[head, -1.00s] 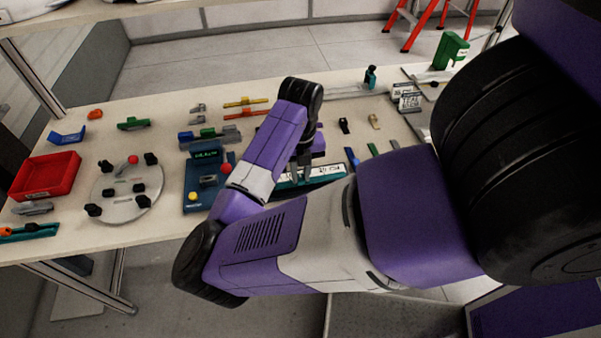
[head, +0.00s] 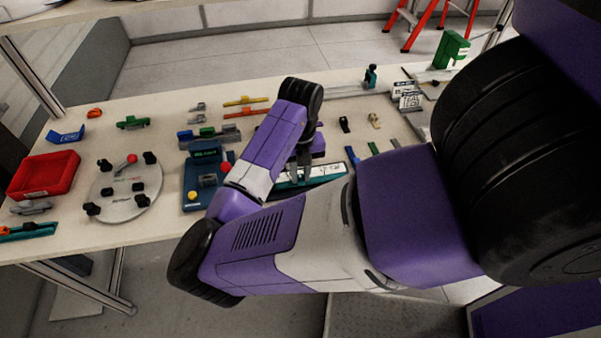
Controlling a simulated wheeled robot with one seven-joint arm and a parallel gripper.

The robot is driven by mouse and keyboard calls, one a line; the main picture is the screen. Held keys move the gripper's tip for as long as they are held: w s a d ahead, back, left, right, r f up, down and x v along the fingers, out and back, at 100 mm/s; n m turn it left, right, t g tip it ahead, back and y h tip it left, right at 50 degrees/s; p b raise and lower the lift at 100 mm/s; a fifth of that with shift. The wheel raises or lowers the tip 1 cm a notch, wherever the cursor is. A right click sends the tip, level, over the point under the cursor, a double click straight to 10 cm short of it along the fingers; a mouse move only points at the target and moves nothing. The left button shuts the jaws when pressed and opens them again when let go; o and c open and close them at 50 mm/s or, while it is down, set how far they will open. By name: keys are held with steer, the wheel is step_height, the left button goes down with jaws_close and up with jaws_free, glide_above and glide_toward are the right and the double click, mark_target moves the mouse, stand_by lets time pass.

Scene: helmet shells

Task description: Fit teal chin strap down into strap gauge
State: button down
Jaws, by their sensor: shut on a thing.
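My gripper (head: 304,172) points down at the front middle of the table, partly behind my own forearm. It is shut on a small piece that I take for the teal chin strap; the piece is too small and covered to make out. Below the fingertips lies a long, low teal block with a white labelled top (head: 324,174), which looks like the strap gauge. The fingertips are at or just above its top. I cannot tell whether the strap touches the gauge or sits in it. My arm hides the gauge's left and front parts.
Left of my gripper stand a blue device with a screen (head: 205,178), a round grey plate with black clamps (head: 124,190) and a red bin (head: 45,174). Small blue and green strips (head: 352,155) lie to the right. Orange and yellow bars (head: 246,101) lie behind.

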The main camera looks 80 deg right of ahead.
mark_target(301, 178)
steer(key=shift+f+b, duration=0.4)
steer(key=shift+f, duration=0.15)
steer(key=c, duration=1.2)
jaws_free()
steer(key=shift+c, duration=0.2)
step_height(301, 178, up, 8)
steer(key=shift+f, duration=0.1)
